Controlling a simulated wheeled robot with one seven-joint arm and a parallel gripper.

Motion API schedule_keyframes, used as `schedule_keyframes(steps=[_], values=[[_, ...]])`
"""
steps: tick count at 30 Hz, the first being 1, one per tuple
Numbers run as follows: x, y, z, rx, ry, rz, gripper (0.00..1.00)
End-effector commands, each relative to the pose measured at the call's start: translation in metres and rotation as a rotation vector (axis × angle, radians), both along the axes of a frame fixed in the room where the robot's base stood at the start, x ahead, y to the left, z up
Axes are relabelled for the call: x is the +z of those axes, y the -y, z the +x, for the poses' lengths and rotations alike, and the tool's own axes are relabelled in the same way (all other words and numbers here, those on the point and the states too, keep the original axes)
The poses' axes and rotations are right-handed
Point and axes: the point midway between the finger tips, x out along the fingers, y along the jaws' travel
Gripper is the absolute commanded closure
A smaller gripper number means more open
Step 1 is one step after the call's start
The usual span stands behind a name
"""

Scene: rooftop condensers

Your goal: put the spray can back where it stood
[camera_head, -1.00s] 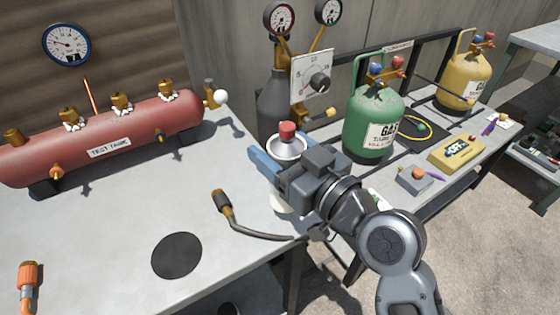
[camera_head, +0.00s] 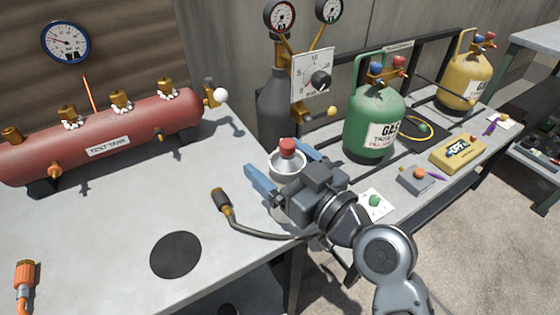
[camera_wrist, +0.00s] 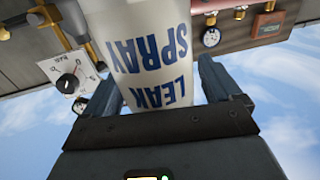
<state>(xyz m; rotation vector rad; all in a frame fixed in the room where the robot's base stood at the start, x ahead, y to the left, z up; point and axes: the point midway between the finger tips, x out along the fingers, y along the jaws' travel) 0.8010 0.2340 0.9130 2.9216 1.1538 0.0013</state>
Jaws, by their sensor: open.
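The spray can (camera_head: 287,165) is white with a red cap and looks upright near the right edge of the left bench. Its lower part is hidden by my gripper in the head view. My gripper (camera_head: 283,165) is open, with one blue-grey finger on each side of the can. In the wrist view the can (camera_wrist: 150,60) fills the space between the fingers, its LEAK SPRAY lettering upside down. A dark round patch (camera_head: 176,254) lies bare on the bench.
A hose with a brass-and-black nozzle (camera_head: 222,202) lies close in front of my gripper. A dark cylinder with gauges (camera_head: 273,105) stands behind the can. A green gas tank (camera_head: 373,120) stands to the right, a red test tank (camera_head: 100,138) at left. The bench (camera_head: 110,215) is clear mid-left.

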Motion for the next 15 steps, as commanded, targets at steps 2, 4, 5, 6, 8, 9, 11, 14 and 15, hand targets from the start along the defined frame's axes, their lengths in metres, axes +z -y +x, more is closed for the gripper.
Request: schedule_keyframes(steps=[2,4,5,6,8,9,11,14,15], values=[[0.0,0.0,0.0,0.0,0.0,0.0,0.09],[0.0,0.0,0.0,0.0,0.0,0.0,0.09],[0.0,0.0,0.0,0.0,0.0,0.0,0.09],[0.001,0.0,0.0,0.0,0.0,0.0,0.09],[0.004,0.0,0.0,0.0,0.0,0.0,0.09],[0.004,0.001,-0.001,0.0,0.0,0.0,0.09],[0.001,0.007,-0.007,-0.002,0.0,0.001,0.09],[0.0,0.02,-0.02,-0.004,-0.002,0.001,0.09],[0.0,0.025,-0.026,-0.003,-0.001,0.001,0.09]])
